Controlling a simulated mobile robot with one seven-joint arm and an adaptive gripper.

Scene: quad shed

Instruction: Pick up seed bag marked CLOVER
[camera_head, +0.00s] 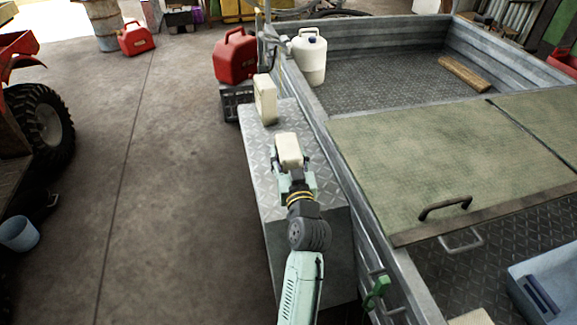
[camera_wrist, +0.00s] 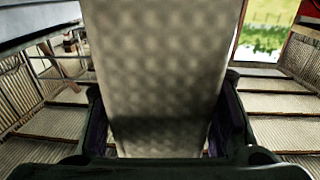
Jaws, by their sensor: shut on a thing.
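A cream block-shaped bag (camera_head: 289,150) is between the fingers of my gripper (camera_head: 294,175), over the metal chequer-plate box beside the trailer. My gripper is shut on it. In the wrist view the bag (camera_wrist: 155,65) fills the middle, with my gripper's dark fingers (camera_wrist: 165,125) against both its sides. A second cream bag (camera_head: 265,98) stands upright farther back on the same box, apart from my gripper. No marking is readable on either bag, so I cannot tell which one is CLOVER.
The chequer-plate box top (camera_head: 262,150) has bare room to the left. The trailer's side wall (camera_head: 340,165) runs close on the right. A red fuel can (camera_head: 235,58) stands behind, and a white jug (camera_head: 310,58) is in the trailer.

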